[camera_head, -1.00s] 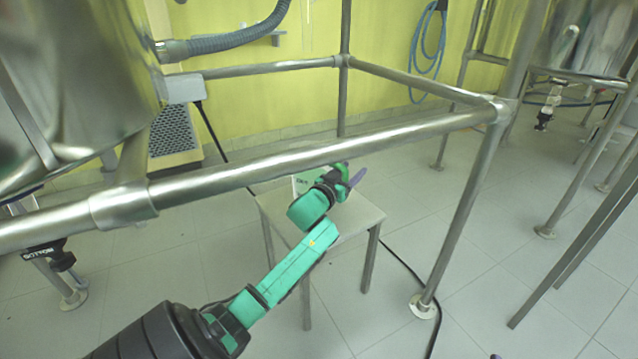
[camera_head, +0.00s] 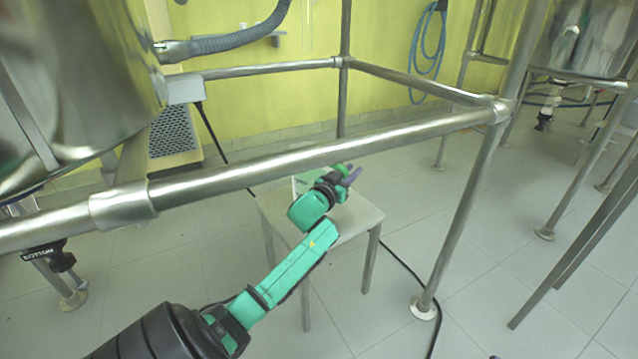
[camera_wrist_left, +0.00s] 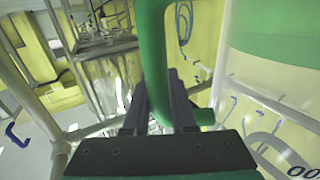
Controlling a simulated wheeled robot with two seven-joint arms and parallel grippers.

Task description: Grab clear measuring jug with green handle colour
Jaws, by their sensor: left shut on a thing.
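The clear measuring jug (camera_head: 304,183) stands on a small table, mostly hidden behind my left gripper in the head view. Its green handle (camera_wrist_left: 152,45) runs between my fingers in the left wrist view. The clear body (camera_wrist_left: 275,85) with a green band fills the right of that view. My left gripper (camera_head: 350,174) is shut on the handle; its fingers (camera_wrist_left: 160,100) lie on both sides of it. My right gripper is not in view.
The small table (camera_head: 345,222) stands under a steel frame. A steel rail (camera_head: 300,163) crosses above my left forearm. A frame leg (camera_head: 460,210) stands to the right. A steel vessel (camera_head: 70,80) hangs at left. A black cable (camera_head: 405,265) lies on the floor.

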